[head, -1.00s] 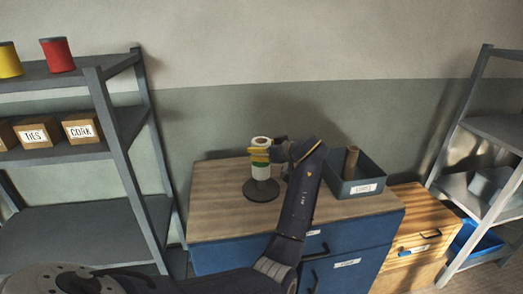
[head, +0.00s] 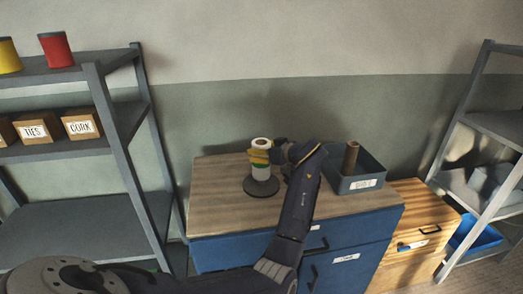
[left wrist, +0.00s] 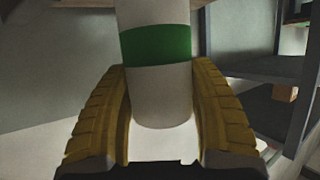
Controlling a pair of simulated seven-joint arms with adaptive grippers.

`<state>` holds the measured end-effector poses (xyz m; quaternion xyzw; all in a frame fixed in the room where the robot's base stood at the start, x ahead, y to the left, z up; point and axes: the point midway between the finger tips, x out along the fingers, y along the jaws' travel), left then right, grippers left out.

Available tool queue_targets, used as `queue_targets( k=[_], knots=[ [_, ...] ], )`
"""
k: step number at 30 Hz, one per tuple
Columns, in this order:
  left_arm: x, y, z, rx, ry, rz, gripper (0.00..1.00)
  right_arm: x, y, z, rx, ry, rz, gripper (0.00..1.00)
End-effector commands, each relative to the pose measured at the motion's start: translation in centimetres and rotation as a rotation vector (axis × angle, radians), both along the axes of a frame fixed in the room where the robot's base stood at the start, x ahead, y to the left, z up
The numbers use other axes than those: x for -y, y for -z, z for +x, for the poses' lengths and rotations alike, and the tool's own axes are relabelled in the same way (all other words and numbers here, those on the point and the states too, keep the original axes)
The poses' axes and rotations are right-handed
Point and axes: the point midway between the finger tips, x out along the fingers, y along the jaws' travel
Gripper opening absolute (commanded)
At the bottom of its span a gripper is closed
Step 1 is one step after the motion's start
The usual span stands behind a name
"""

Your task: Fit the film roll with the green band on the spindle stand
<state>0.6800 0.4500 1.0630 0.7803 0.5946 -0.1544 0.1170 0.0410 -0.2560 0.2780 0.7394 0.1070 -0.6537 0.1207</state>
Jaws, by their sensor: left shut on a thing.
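The dark round base of the spindle stand (head: 261,187) is directly beneath the roll. The spindle itself is hidden, so the roll appears to be around it. I cannot tell whether its lower end touches the base. My right gripper is not in view.
A grey bin (head: 360,183) with a brown tube (head: 351,157) stands right of my left forearm on the wooden cabinet top (head: 215,205). A grey shelf (head: 70,145) with labelled boxes and red and yellow rolls is at left. Another rack (head: 470,150) stands at right.

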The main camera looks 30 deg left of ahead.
Motion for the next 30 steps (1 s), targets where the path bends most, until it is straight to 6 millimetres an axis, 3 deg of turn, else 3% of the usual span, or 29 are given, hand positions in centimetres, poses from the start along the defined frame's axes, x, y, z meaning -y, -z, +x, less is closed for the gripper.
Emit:
queue_targets(
  k=[30],
  knots=[
    [0.0,2.4,0.0,0.001,0.0,0.002,0.1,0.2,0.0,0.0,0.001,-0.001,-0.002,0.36]
  ],
)
